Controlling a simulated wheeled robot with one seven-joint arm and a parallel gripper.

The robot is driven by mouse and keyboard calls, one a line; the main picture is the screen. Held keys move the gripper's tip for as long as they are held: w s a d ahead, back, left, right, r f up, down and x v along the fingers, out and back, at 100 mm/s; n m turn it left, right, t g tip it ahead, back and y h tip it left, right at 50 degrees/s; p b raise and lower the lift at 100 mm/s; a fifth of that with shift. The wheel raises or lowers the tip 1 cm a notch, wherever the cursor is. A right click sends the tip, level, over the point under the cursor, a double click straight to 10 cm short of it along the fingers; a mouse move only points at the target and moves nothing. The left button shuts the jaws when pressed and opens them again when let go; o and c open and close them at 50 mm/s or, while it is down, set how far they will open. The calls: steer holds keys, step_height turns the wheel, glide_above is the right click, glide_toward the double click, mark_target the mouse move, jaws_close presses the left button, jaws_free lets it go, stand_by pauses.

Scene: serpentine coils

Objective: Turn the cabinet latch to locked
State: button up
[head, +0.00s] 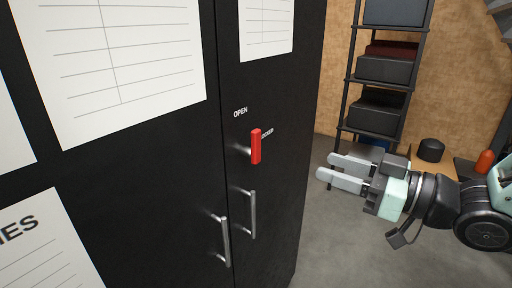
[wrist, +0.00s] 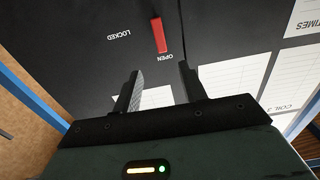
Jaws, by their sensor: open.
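The cabinet latch (head: 256,146) is a red bar handle on the black cabinet's right door. It stands upright, with the OPEN label (head: 240,113) just above it to the left and the LOCKED label (head: 267,133) to its right, partly hidden. In the wrist view, turned over, the red latch (wrist: 158,35) has its lower end near OPEN (wrist: 165,57), with LOCKED (wrist: 118,34) to its left. My gripper (head: 325,167) is open and empty, right of the latch and apart from it. In the wrist view, its fingertips (wrist: 159,70) appear below the latch, one on either side.
Two metal pull handles, a right one (head: 253,214) and a left one (head: 225,241), stick out below the latch. White paper sheets (head: 130,60) are on the doors. A dark shelf rack (head: 383,70) stands behind my gripper. Grey floor (head: 325,240) is clear beside the cabinet.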

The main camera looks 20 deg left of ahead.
mark_target(259, 145)
steer(key=p+x, duration=0.2)
steer(key=x, duration=1.5)
steer(key=shift+s+p, duration=0.1)
steer(key=shift+p, duration=0.2)
jaws_close()
